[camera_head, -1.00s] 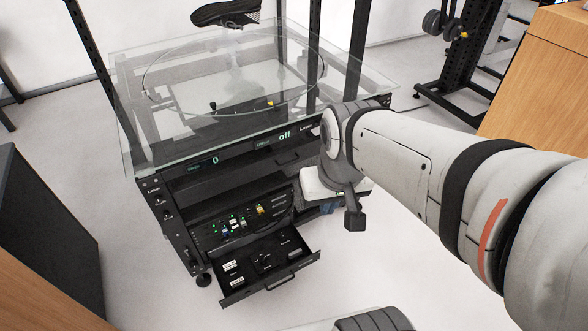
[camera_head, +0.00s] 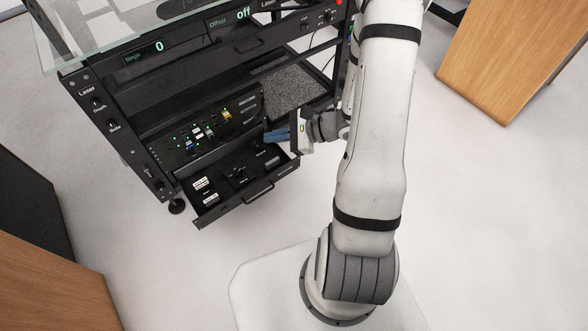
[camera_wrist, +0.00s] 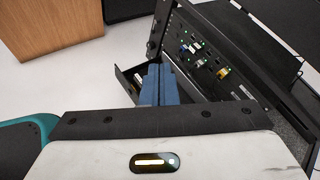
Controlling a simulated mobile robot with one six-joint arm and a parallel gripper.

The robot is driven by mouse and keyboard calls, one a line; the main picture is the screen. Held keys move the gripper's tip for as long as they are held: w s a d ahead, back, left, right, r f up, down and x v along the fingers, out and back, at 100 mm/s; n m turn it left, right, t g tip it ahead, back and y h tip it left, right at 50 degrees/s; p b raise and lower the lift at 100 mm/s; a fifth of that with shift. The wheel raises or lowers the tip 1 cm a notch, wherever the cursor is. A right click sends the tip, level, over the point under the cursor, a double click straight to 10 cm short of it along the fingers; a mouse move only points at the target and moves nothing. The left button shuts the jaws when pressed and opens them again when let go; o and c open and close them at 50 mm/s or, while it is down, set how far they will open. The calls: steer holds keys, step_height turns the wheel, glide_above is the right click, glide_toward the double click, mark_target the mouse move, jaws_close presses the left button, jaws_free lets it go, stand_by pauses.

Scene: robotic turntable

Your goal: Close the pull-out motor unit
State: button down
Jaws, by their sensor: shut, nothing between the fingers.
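The pull-out motor unit (camera_head: 207,210) is a black drawer low in the turntable's rack, and it stands pulled out. It holds white-labelled modules and has a bar handle on its front. My gripper (camera_head: 268,135) has blue fingers, which are together and empty. In the head view it is at the drawer's right end, close to the rack front. In the wrist view my gripper (camera_wrist: 159,72) overlaps the drawer (camera_wrist: 128,78) and hides much of it. I cannot tell whether the fingers touch it.
A control panel (camera_head: 180,146) with green lights and coloured plugs sits just above the drawer. A grey textured shelf (camera_head: 285,90) lies to its right. Wooden cabinets stand at the right (camera_head: 510,60) and lower left (camera_head: 50,275). The floor before the drawer is clear.

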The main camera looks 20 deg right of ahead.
steer(key=w+d+f+m+t+h+b, duration=0.1)
steer(key=d+f+m+t+h+b, duration=0.2)
steer(key=f, duration=0.6)
steer(key=d+f+m+t+h+b, duration=0.1)
steer(key=d+f+m+t+b, duration=0.1)
steer(key=d+f+m, duration=0.5)
steer(key=m+h+b, duration=0.3)
steer(key=h, duration=0.2)
glide_toward(291, 163)
steer(key=shift+t, duration=0.3)
steer(key=b+x, duration=0.5)
steer(key=shift+s+f, duration=0.15)
steer(key=shift+f, duration=0.3)
steer(key=shift+w+a+r, duration=0.1)
steer(key=shift+w+a, duration=0.05)
steer(key=shift+w, duration=0.35)
